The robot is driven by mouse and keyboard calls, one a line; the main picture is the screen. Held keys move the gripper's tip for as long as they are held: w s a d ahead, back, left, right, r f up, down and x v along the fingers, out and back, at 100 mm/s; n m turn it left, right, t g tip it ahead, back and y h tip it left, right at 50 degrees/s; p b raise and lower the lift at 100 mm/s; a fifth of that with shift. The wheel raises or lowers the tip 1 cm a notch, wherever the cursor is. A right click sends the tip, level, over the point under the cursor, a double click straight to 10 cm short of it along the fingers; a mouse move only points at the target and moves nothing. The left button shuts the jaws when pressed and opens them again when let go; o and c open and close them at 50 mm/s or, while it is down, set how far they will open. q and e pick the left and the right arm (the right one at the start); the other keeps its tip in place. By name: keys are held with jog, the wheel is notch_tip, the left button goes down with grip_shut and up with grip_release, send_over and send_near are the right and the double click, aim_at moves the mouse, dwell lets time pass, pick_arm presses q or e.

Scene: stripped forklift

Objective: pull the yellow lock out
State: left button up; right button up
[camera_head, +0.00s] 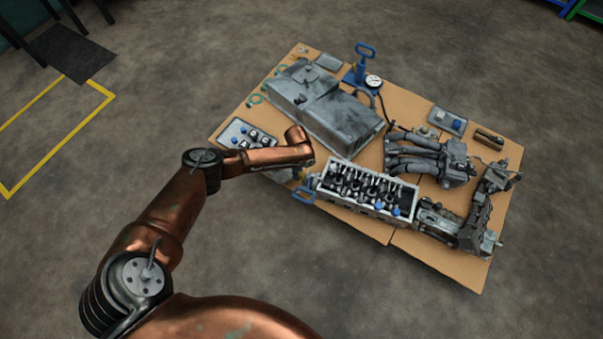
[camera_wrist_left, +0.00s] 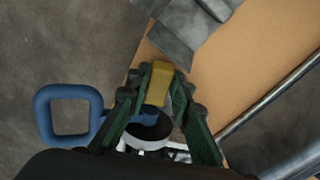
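The yellow lock (camera_wrist_left: 160,78) is a small yellow block in the left wrist view. My left gripper (camera_wrist_left: 161,84) has its green fingers on both sides of the lock and appears shut on it. In the head view the left gripper (camera_head: 301,173) is largely hidden under my copper wrist, at the left end of the engine block. A blue handle (camera_wrist_left: 66,112) with a dark round part (camera_wrist_left: 150,130) is just below the lock in the wrist view. The blue handle also shows in the head view (camera_head: 303,194). My right gripper is not in view.
The engine block (camera_head: 366,189) stands right of the gripper on a cardboard-coloured surface (camera_head: 432,252). A grey tank (camera_head: 325,108) lies behind it. A tray with small parts (camera_head: 248,134) is at left. A blue pump with gauge (camera_head: 366,70) and a manifold (camera_head: 425,160) stand farther back.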

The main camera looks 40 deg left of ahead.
pick_arm(q)
jog(key=o, duration=0.3)
jog(key=shift+o, duration=0.5)
notch_tip(320, 180, up, 12)
dwell(0.6)
